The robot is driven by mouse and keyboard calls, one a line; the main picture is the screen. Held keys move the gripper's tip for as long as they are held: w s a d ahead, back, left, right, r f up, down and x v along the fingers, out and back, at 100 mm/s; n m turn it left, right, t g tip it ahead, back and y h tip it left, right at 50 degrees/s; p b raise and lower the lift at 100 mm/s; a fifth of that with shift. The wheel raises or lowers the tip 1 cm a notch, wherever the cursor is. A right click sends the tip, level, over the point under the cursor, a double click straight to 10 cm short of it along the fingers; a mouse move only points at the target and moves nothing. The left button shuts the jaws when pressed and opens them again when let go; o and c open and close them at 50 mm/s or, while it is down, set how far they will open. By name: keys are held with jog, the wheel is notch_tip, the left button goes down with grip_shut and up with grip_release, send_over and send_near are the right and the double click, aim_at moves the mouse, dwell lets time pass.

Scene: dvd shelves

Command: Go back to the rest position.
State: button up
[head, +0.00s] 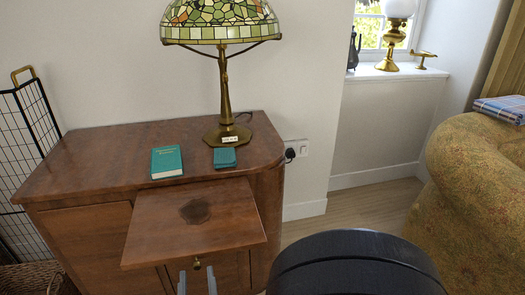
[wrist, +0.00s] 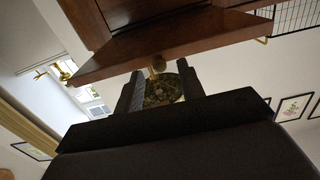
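My gripper (head: 197,283) is at the bottom of the head view, with two grey fingers upright and apart. It is in front of and below the pulled-out wooden board (head: 230,225) of the cabinet. A small brass knob (head: 196,264) shows just under the board's front edge, above the gap between the fingers. In the wrist view, the fingers (wrist: 160,78) are spread with the knob (wrist: 157,62) close to their tips. I see nothing held between them. Whether a finger touches the knob I cannot tell.
On the wooden cabinet (head: 100,150) are a teal book (head: 167,161), a smaller teal item (head: 224,158) and a stained-glass lamp (head: 225,90). A black wire rack (head: 30,130) is at left. A patterned armchair (head: 480,190) is at right. Bare floor (head: 345,214) lies between.

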jog(key=shift+x, duration=0.75)
jog(key=shift+s, duration=0.15)
jog(key=p, duration=0.2)
send_near(197, 269)
jog(key=shift+b+x, duration=1.15)
jog(key=shift+x, duration=3.9)
jog(key=shift+r, duration=0.1)
